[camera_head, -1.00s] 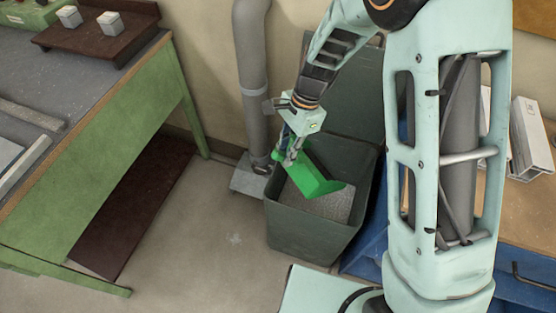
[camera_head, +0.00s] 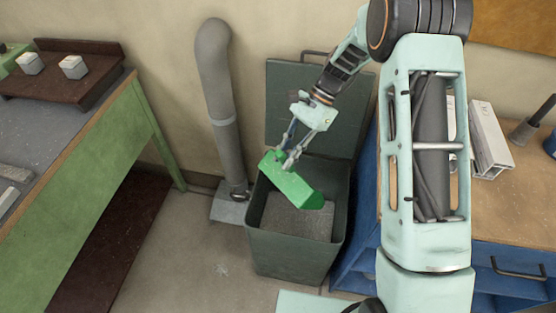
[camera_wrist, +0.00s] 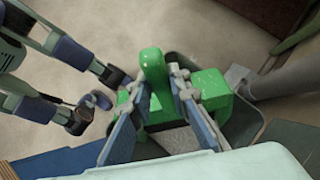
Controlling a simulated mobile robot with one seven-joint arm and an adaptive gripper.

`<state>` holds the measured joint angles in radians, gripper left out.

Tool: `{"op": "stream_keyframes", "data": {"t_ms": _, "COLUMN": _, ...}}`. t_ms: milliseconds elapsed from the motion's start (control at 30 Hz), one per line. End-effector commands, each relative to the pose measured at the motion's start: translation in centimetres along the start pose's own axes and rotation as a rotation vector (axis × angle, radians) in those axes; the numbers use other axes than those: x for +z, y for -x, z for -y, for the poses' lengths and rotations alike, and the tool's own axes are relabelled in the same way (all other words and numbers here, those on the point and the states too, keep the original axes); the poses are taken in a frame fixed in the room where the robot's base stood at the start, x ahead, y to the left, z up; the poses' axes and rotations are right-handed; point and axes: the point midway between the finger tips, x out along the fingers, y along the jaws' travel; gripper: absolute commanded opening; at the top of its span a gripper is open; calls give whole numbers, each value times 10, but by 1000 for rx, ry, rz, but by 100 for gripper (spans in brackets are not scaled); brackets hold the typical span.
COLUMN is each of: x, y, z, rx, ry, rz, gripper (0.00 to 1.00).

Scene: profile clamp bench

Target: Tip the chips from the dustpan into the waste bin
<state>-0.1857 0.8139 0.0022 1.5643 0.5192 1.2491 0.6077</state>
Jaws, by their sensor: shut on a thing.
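The green dustpan (camera_head: 291,180) is over the open waste bin (camera_head: 298,244), tilted with one end lower toward the right. My gripper (camera_head: 290,158) is shut on the dustpan, above the bin's mouth. In the wrist view the dustpan (camera_wrist: 217,85) shows with its handle (camera_wrist: 152,68) between my gripper's fingers (camera_wrist: 157,105). The bin is dark green with its lid (camera_head: 310,108) raised at the back, and a grey speckled fill shows inside. I cannot make out any chips on the dustpan.
A grey pipe (camera_head: 219,110) stands left of the bin on a floor plate. A green-framed workbench (camera_head: 150,125) is at the left. A blue cabinet with a wooden top (camera_head: 510,195) stands close on the bin's right. Bare floor (camera_head: 190,250) lies in front.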

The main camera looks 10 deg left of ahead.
Motion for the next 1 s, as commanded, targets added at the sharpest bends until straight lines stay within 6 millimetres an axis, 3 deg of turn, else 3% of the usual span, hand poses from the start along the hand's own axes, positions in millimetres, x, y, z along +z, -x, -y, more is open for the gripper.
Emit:
{"op": "stream_keyframes", "data": {"t_ms": 700, "x": -50, "y": 48, "z": -1, "rx": -3, "ry": 1, "rz": 263, "gripper": 0}}
{"op": "stream_keyframes", "data": {"t_ms": 1000, "x": -63, "y": 61, "z": 1, "rx": -2, "ry": 1, "rz": 342, "gripper": 0}}
